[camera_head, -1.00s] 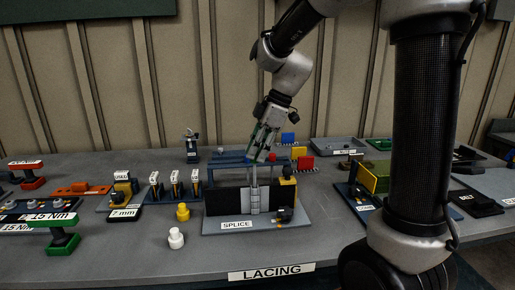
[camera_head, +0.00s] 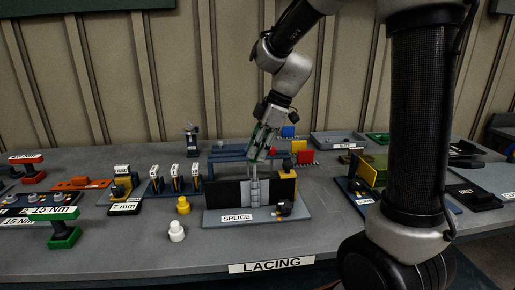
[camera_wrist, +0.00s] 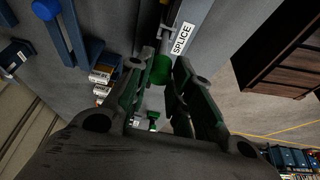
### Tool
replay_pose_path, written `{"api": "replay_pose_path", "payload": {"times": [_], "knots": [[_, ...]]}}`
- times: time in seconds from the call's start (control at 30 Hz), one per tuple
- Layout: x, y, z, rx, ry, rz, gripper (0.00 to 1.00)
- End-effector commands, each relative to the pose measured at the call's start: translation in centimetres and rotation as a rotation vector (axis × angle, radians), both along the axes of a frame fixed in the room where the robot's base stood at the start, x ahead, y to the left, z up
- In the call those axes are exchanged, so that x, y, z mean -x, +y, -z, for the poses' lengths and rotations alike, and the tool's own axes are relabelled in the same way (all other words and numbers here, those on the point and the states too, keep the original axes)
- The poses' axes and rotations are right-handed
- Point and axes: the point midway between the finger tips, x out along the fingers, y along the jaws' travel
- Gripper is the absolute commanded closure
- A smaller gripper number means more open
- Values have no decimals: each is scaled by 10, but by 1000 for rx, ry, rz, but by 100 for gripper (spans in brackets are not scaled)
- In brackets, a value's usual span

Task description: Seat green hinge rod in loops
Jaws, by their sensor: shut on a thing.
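My gripper (camera_head: 258,156) is shut and points down above the splice station (camera_head: 292,215) in the head view. In the wrist view a round green end (camera_wrist: 161,69), which looks like the top of the green hinge rod, sits between my fingertips. In the head view a thin grey shaft (camera_head: 254,173) runs down from my fingers toward the loops. The grey loops (camera_head: 254,193) form a vertical strip between two dark belt ends (camera_head: 223,194). I cannot tell whether the rod's lower tip is inside the loops or just above them.
A blue rack (camera_head: 228,156) is behind. A yellow piece (camera_head: 183,205) and a white piece (camera_head: 176,231) stand to the left. The bench front is mostly clear.

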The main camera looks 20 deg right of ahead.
Motion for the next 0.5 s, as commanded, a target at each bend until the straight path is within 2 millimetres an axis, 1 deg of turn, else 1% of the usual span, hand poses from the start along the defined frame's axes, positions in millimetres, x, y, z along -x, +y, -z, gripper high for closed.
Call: {"api": "replay_pose_path", "payload": {"times": [0.27, 0.5], "knots": [[0, 0, 0, 0, 0, 0, 100], [0, 0, 10, 0, 0, 1, 100]]}}
